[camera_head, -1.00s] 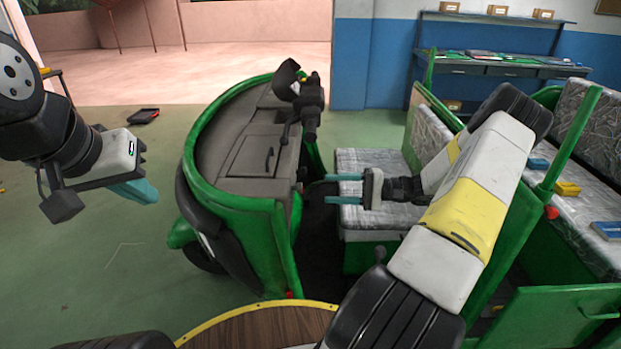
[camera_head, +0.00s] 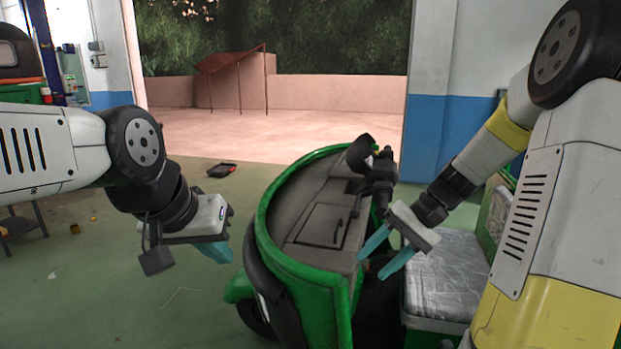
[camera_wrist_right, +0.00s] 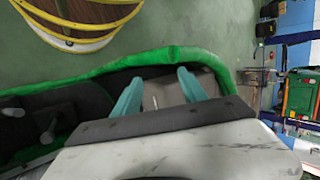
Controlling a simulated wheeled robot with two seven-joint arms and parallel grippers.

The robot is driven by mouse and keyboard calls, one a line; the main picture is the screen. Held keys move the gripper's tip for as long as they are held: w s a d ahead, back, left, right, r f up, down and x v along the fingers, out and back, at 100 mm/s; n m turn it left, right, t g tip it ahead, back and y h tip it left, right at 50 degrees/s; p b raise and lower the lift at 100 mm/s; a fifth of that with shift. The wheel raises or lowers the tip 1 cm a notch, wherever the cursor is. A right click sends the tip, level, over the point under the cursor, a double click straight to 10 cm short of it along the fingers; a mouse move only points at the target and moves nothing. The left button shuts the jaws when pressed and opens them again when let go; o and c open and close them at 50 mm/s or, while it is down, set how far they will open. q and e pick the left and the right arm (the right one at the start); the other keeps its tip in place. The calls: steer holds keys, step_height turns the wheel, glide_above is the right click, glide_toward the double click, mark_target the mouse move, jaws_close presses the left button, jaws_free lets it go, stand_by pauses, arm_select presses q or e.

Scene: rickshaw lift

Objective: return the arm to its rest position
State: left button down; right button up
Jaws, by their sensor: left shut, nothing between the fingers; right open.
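My right gripper (camera_head: 377,256) is open and empty, its two teal fingers apart, in front of the rickshaw's dashboard and above the gap before the seat. Its fingers also show in the right wrist view (camera_wrist_right: 160,92), over the green rim of the rickshaw front. My right arm rises from it to the upper right. My left gripper (camera_head: 226,237) is shut and empty, its teal fingertips pointing down over the green floor, left of the rickshaw. The left arm comes in level from the left edge.
The green rickshaw (camera_head: 268,222) stands close ahead, with handlebars (camera_head: 378,180) and a grey patterned seat (camera_head: 448,275) near my right arm. A dark flat object (camera_head: 221,170) lies on the floor. Floor at the left is mostly clear. The right wrist view shows a curved yellow-rimmed wooden thing (camera_wrist_right: 85,18).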

steer(key=s+r+n+t+h, duration=0.2)
steer(key=s+r+t+h, duration=0.4)
steer(key=s+r, duration=0.5)
steer(key=shift+s+a+t, duration=0.3)
steer(key=shift+s+t, duration=0.2)
steer(key=shift+s, duration=0.15)
